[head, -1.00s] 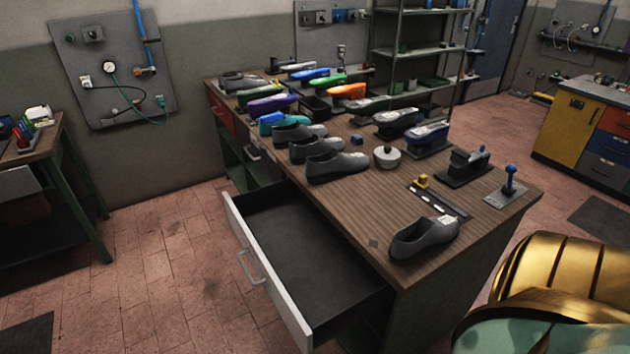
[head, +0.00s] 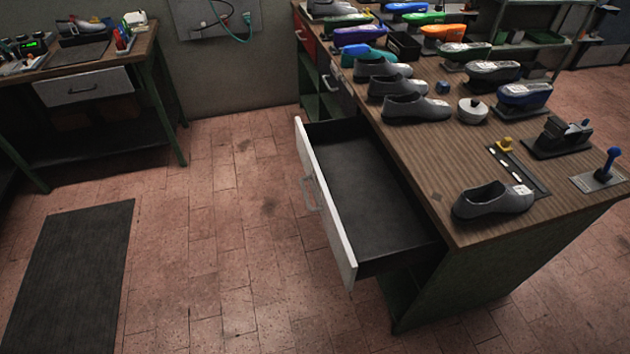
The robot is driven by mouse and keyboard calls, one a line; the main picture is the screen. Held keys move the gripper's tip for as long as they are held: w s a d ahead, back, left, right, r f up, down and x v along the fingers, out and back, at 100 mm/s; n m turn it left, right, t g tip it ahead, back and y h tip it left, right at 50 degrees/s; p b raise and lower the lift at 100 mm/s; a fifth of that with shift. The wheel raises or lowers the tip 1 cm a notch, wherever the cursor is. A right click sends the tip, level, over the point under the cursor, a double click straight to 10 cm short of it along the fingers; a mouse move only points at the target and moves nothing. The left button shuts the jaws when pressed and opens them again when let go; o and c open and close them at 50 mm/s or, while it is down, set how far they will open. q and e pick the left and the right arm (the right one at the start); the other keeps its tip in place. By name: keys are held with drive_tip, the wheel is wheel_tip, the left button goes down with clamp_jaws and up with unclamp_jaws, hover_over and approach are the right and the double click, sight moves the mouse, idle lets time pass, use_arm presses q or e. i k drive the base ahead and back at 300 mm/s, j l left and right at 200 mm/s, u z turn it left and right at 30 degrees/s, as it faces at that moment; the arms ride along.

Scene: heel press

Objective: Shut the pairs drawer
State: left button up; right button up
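The pairs drawer (head: 328,203) appears to be the open drawer in the wooden-topped bench, in the middle of the head view. It is pulled far out to the left, with a white front and a grey bar handle (head: 311,194). Its dark inside (head: 375,195) looks empty. Neither of my grippers is in view.
The bench top (head: 440,190) holds grey shoes (head: 493,201), coloured shoe forms, a white round pot (head: 472,110) and small tools. Open tiled floor (head: 230,230) lies left of the drawer. A dark mat (head: 68,275) and another workbench (head: 85,85) are farther left.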

sight(375, 223)
drive_tip(key=i+j+z, duration=0.1)
drive_tip(key=i+j, duration=0.15)
drive_tip(key=i, duration=0.25)
drive_tip(key=i+j+z, duration=0.15)
drive_tip(key=i, duration=0.3)
drive_tip(key=j, duration=0.1)
